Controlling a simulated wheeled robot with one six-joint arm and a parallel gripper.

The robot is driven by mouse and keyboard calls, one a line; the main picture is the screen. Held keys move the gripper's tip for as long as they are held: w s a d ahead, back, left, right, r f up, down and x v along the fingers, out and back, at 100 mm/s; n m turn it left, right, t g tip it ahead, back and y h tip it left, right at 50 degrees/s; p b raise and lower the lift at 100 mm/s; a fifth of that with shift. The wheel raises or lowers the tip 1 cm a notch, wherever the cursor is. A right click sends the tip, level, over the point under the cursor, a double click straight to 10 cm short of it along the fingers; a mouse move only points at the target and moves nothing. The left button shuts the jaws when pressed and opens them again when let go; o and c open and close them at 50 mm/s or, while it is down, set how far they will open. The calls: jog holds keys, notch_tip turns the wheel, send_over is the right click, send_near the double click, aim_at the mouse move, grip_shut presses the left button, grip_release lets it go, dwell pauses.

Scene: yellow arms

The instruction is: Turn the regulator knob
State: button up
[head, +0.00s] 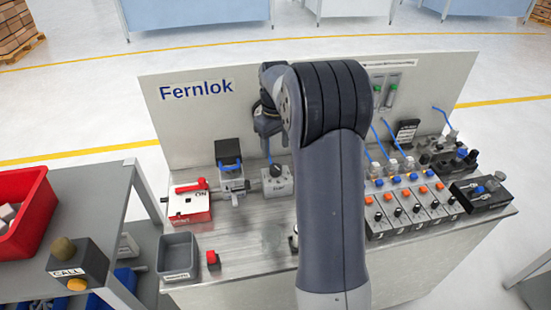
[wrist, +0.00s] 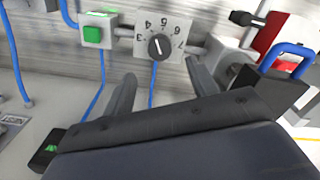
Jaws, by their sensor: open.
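The regulator knob (wrist: 159,46) is a round black dial with a white pointer line. It sits on a pale plate (wrist: 163,25) marked with numbers around it. In the head view the knob (head: 277,171) is on a small grey block, left of my arm. My gripper (wrist: 162,74) is open and empty, with one dark finger on each side below the knob in the wrist view. The fingers look apart from the knob. In the head view my gripper (head: 268,122) is above the block and partly hidden by my arm.
A green button box (wrist: 93,34) is left of the knob, and a blue shackle (wrist: 290,58) is at right. A red-handled box (head: 190,203), a grey bin (head: 178,256) and a valve row (head: 405,205) stand on the bench. A panel (head: 175,120) rises behind.

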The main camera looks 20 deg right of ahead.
aim_at(276, 166)
notch_tip(276, 166, up, 2)
jog(key=shift+r, duration=0.25)
notch_tip(276, 166, down, 11)
jog(key=shift+r+p, duration=0.1)
jog(key=shift+p, duration=0.5)
dwell(0.5)
